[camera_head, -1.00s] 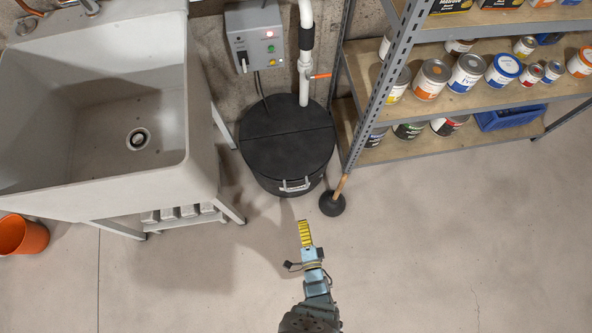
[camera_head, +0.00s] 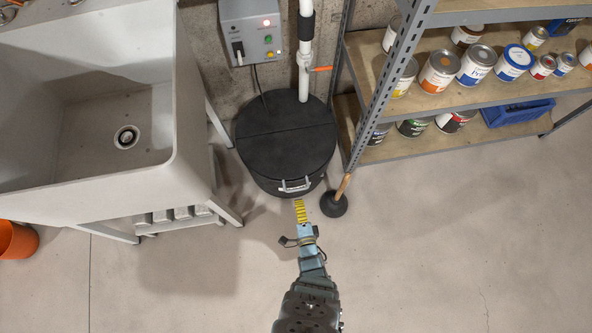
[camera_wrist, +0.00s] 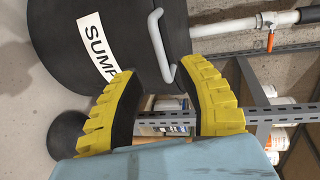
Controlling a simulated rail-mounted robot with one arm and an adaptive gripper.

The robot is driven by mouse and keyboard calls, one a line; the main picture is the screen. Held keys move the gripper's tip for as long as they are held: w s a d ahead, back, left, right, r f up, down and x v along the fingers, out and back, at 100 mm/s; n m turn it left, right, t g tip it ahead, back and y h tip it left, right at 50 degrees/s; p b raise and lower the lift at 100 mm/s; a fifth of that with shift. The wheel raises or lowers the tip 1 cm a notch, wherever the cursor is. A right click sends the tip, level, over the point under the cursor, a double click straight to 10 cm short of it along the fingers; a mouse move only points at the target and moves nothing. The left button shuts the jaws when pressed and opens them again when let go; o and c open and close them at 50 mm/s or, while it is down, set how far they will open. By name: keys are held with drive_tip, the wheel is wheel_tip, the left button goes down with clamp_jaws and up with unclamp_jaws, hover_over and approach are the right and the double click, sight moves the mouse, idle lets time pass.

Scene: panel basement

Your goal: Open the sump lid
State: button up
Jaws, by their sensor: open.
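The sump is a round black tub with a flat black lid (camera_head: 285,140), standing on the floor between the sink and the shelving. The lid lies flat and shut, with a seam across it. A light grey handle (camera_head: 295,185) sits on the tub's front edge; it also shows in the wrist view (camera_wrist: 160,45), beside a white "SUMP" label (camera_wrist: 100,47). My gripper (camera_head: 299,202) is just in front of the handle. In the wrist view my gripper (camera_wrist: 165,90) has its yellow fingers spread, empty, with the handle's end beyond and near the gap between them.
A plunger (camera_head: 334,203) stands close to the tub's right. The sink (camera_head: 85,200) is at left and metal shelving (camera_head: 385,90) with paint cans at right. A white pipe (camera_head: 304,75) rises behind the lid. The front floor (camera_head: 430,260) is clear.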

sight(296, 190)
drive_tip(key=b+x, duration=0.2)
drive_tip(key=x, duration=0.5)
drive_tip(key=shift+w+b, duration=0.2)
drive_tip(key=shift+b, duration=0.15)
clamp_jaws()
